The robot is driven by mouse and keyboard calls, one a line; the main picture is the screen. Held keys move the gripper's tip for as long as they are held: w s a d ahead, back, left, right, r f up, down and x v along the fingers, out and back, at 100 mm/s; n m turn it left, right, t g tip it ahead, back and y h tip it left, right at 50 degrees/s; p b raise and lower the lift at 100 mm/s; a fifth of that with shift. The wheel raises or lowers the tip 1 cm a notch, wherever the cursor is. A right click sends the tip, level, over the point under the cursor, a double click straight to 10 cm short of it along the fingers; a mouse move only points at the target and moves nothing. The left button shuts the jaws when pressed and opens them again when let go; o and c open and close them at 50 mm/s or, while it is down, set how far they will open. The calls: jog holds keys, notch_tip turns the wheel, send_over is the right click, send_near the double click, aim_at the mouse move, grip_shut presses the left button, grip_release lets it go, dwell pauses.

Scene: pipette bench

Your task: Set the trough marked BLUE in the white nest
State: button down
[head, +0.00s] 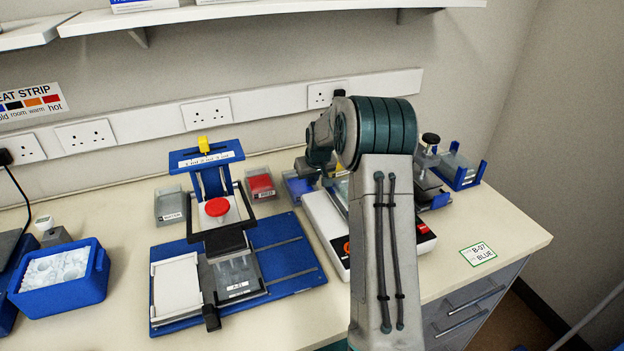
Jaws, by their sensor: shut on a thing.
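A trough with blue contents (298,187) is at the back of the bench, right of the red trough (261,184). Its right side is hidden by my wrist, and I cannot read its label. My gripper (322,174) is at the right side of the blue trough, mostly hidden behind my arm, and appears shut on it. I cannot tell whether the trough is lifted. A white rectangular nest (177,288) lies on the left of the blue board (294,258) and looks empty.
A grey-labelled trough (170,206) stands left of the red one. A stand with a red knob (217,207) rises from the board. A white device (324,226) is partly behind my arm. A blue ice tub (62,280) is left; a green-edged card (478,254) lies right.

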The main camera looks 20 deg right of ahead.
jog(key=shift+f, duration=0.2)
jog(key=c, duration=1.6)
grip_release()
jog(key=shift+r, duration=0.15)
